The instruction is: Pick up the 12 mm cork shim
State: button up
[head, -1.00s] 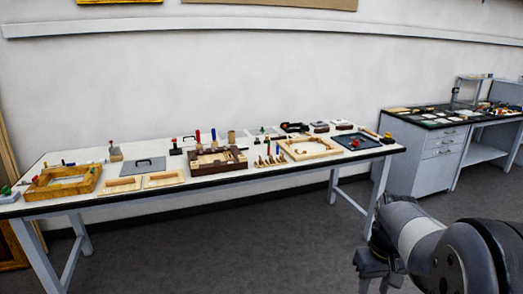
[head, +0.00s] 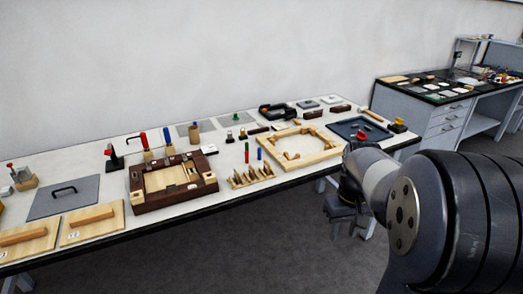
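I cannot single out a 12 mm cork shim; the small pieces on the long white-topped workbench (head: 85,169) are too small to identify. Small pale and brown pieces lie in and around a dark wooden frame (head: 178,203) at the middle of the bench. A small wooden rack (head: 252,178) with several upright pieces stands to its right. My gripper (head: 350,232) hangs in front of the bench's right part, over the floor and clear of everything. Its fingers look apart, with nothing seen between them.
A light wooden frame (head: 321,159) and a dark tray (head: 344,133) lie toward the bench's right end. Two wooden boards with bar handles (head: 93,217) lie front left, by a grey plate (head: 55,204). A second bench (head: 452,122) stands back right. Grey floor lies free in front.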

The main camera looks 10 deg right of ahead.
aim_at(266, 166)
jog(key=i+u, duration=0.2)
jog(key=i, duration=0.3)
jog(key=i+l+u, duration=0.15)
jog(key=i, duration=0.35)
jog(key=i+l+u, duration=0.2)
jog(key=i, duration=0.25)
